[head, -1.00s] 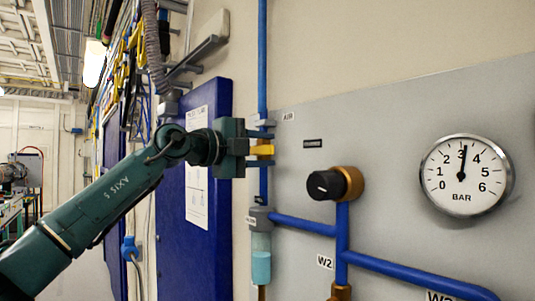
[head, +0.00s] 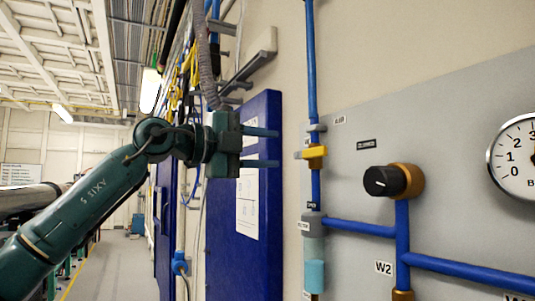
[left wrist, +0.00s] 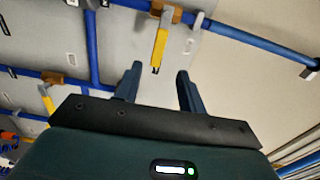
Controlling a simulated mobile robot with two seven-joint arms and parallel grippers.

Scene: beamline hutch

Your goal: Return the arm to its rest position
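My left arm comes in from the left of the head view. Its gripper (head: 262,148) is open and empty, with two blue-grey fingers apart, one above the other. The gripper stands in front of the blue panel, to the left of the yellow valve handle (head: 313,152) on the vertical blue pipe, with a clear gap between them. In the left wrist view the open fingers (left wrist: 154,85) point toward the yellow handle (left wrist: 160,48), which is beyond the tips and not touched. My right gripper is in neither view.
A grey wall panel (head: 456,215) carries blue pipes, a black knob (head: 385,181) on a brass fitting and a pressure gauge (head: 517,158), cut off at the edge. A blue panel (head: 262,240) with papers stands behind the gripper. An open aisle (head: 118,265) runs along the left.

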